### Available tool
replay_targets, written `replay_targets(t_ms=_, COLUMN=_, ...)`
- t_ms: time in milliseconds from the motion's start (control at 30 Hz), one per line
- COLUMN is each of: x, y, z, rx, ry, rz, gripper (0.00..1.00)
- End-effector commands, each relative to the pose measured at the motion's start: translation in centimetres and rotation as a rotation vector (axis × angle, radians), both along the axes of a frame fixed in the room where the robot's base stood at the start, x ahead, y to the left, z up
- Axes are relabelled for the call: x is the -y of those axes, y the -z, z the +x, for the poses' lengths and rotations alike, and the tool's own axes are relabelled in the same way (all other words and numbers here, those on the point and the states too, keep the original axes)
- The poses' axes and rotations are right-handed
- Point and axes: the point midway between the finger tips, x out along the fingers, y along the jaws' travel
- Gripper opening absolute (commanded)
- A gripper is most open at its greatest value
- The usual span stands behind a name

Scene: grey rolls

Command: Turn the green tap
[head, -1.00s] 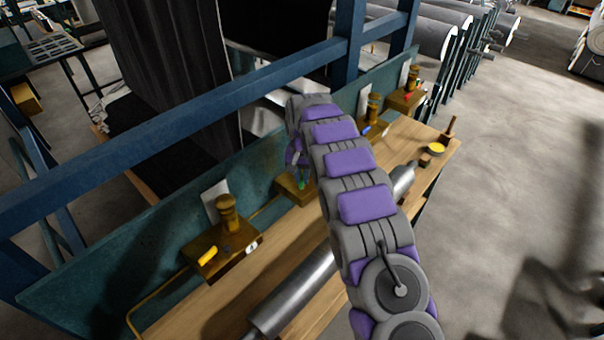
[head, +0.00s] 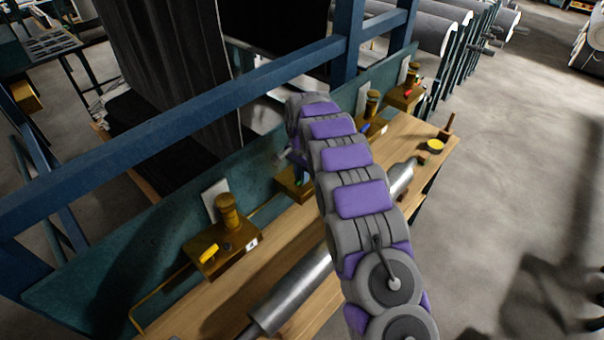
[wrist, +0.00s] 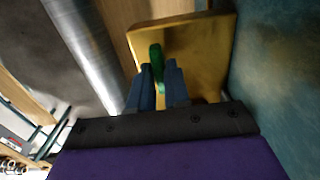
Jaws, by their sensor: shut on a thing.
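The green tap (wrist: 156,56) shows in the wrist view as a green handle on a brass block (wrist: 195,45). My gripper (wrist: 160,72) is shut on the green handle, with one dark finger on each side of it. In the head view a small bit of the green tap (head: 299,183) shows beside my arm, on its brass block (head: 287,186). My arm hides most of that block, and the fingers are hard to make out there.
A brass block with a yellow tap (head: 209,254) stands to the left. Blocks with a blue tap (head: 364,129) and a red tap (head: 408,89) stand beyond my arm. A metal roller (head: 292,292) lies along the wooden bench (head: 190,308). A blue rail (head: 150,133) crosses above.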

Motion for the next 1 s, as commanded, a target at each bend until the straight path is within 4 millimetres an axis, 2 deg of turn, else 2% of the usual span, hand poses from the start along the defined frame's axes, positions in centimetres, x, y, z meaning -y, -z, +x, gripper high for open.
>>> replay_targets(t_ms=400, x=-0.24, y=-0.12, z=0.01, rx=0.002, ry=0.003, rz=0.003, gripper=0.00)
replay_targets(t_ms=433, x=-0.24, y=-0.12, z=0.01, rx=0.002, ry=0.003, rz=0.003, gripper=0.20)
replay_targets(t_ms=633, x=-0.13, y=-0.07, z=0.03, rx=0.002, ry=0.004, rz=0.002, gripper=0.39)
replay_targets(t_ms=867, x=0.05, y=-0.08, z=0.04, rx=0.000, ry=0.004, rz=0.002, gripper=0.39)
replay_targets(t_ms=1000, x=0.10, y=-0.82, z=0.09, rx=0.002, ry=0.005, rz=0.003, gripper=0.39)
